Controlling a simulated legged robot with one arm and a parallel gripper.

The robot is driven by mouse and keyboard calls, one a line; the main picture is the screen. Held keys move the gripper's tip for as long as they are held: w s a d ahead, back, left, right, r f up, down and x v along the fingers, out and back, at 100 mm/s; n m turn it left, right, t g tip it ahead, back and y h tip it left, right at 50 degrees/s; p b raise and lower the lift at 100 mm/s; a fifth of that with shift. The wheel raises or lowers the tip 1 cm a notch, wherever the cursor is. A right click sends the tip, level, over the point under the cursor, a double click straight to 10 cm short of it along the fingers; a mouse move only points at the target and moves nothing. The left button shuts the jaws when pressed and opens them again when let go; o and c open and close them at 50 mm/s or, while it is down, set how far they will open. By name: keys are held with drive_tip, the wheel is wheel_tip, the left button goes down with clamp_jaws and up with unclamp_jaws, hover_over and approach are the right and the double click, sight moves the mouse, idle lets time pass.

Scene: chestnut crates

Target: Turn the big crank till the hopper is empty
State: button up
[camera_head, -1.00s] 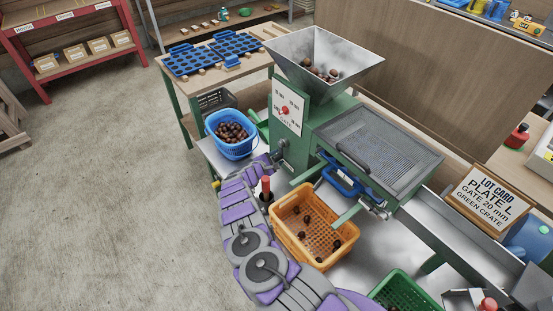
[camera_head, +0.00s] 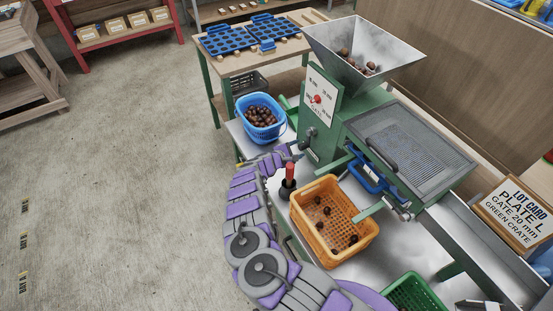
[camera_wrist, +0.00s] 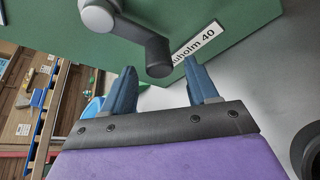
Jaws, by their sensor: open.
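The metal hopper (camera_head: 400,50) sits on top of the green machine (camera_head: 345,115) and holds several brown chestnuts (camera_head: 355,62) at its bottom. A grey crank (camera_head: 309,133) is on the machine's front left face. In the wrist view the dark crank arm (camera_wrist: 140,38) slants down from a round grey hub, its lower end lying just beyond and between my fingertips. My gripper (camera_wrist: 161,68) is open, with two blue fingers apart and nothing held. In the head view my gripper (camera_head: 292,150) is close below the crank, partly hidden by my arm; contact cannot be told.
A red-handled lever (camera_head: 290,172) stands close beside my wrist. An orange crate (camera_head: 360,240) with several chestnuts is to its right; a blue basket (camera_head: 277,133) of chestnuts is to the left. A green crate (camera_head: 432,290) is at the bottom. The floor at left is clear.

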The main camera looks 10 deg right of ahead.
drive_tip(key=p+v, duration=0.2)
drive_tip(key=v, duration=1.1)
drive_tip(key=shift+f, duration=0.1)
drive_tip(key=shift+c, duration=0.3)
